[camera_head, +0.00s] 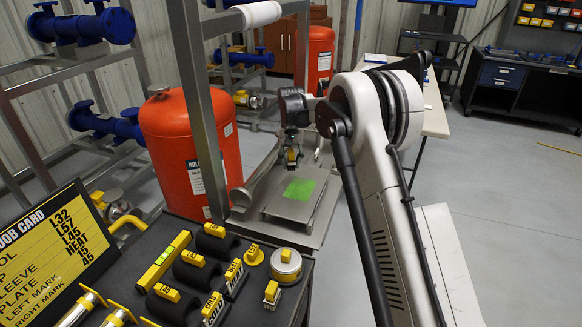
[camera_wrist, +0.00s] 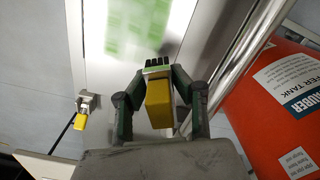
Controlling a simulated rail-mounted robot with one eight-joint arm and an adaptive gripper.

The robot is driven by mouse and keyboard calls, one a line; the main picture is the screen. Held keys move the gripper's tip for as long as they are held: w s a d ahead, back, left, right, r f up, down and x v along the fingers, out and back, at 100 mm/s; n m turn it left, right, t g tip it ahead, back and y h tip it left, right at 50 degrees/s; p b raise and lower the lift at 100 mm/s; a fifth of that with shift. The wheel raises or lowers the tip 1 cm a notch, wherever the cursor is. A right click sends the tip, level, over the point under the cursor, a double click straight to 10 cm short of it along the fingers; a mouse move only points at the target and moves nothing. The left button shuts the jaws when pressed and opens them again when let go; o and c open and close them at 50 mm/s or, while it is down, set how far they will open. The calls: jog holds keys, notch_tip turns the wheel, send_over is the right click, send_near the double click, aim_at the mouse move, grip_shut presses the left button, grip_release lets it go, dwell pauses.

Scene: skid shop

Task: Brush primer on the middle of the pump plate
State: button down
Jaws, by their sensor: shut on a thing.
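The pump plate (camera_head: 285,209) is a grey metal plate lying flat on the skid, in the middle of the head view. A bright green patch (camera_head: 299,189) covers part of its middle. In the wrist view the green patch (camera_wrist: 135,28) looks streaky, with paler bands, on the light plate (camera_wrist: 185,75). My gripper (camera_head: 291,152) is over the far side of the plate. In the wrist view my gripper (camera_wrist: 158,98) is shut on a yellow-handled brush (camera_wrist: 159,103) with dark bristles toward the patch. I cannot tell whether the bristles touch the plate.
A red tank (camera_head: 190,150) stands left of the plate; a red tank also fills the right of the wrist view (camera_wrist: 285,100). A steel frame post (camera_head: 200,110) rises in front. A dark bench (camera_head: 235,295) with yellow-tagged tools and a job card (camera_head: 45,245) is nearest.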

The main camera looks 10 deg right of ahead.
jog(key=shift+r+p, duration=0.35)
jog(key=shift+r, duration=0.95)
